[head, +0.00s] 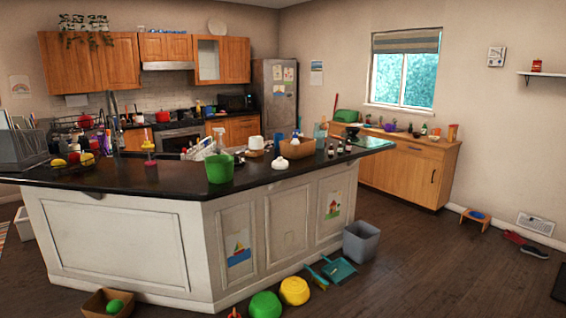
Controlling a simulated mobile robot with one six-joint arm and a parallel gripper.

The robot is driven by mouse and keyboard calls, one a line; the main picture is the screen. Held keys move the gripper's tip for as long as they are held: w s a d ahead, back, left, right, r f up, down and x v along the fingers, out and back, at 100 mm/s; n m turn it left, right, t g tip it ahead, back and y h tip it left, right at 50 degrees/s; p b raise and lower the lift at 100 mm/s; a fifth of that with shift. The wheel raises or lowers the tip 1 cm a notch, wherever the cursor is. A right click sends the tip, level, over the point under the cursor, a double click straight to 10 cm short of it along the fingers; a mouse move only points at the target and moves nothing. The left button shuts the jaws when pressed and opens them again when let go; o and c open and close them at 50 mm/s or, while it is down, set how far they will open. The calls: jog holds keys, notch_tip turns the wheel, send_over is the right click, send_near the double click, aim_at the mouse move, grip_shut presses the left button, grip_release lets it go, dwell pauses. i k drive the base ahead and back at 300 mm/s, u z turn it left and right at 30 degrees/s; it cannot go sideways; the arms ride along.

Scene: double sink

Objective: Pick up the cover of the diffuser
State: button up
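A small white domed object (280,163) with a narrow top sits on the dark island counter (190,178), near its front edge. It may be the diffuser or its cover; it is too small to tell which. Several small dark bottles (331,150) with pale labels stand to its right. A white rounded object (256,142) stands farther back on the counter, and I cannot tell what it is. My gripper is not in view.
A green bucket (220,168) and a brown box (297,149) flank the domed object. On the floor before the island are a grey bin (361,242), a teal dustpan (340,269) and green and yellow round items (294,291). The floor at right is mostly clear.

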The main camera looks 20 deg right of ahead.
aim_at(279, 164)
jog(key=u, duration=0.05)
jog(key=i, duration=1.05)
jog(key=u, duration=0.45)
